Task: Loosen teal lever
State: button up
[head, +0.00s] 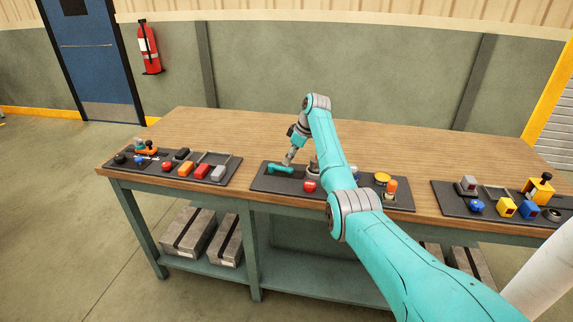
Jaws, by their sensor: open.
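The teal lever (280,170) lies on the left end of the dark middle panel (262,183) on the bench, its handle roughly sideways. My gripper (288,160) points down just above the right end of the lever. Its fingers are small in the head view, and I cannot tell whether they touch the lever. It is open, and nothing shows held in it. My arm hides part of the middle panel to the right.
A red button (310,186) sits close to the right of the lever. A yellow knob (382,178) and an orange part (390,188) stand at the panel's right end. A left panel (228,170) and a right panel (445,193) carry other controls. The back of the wooden bench (220,128) is clear.

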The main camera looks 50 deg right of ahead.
jog(key=v, duration=0.7)
dwell(0.5)
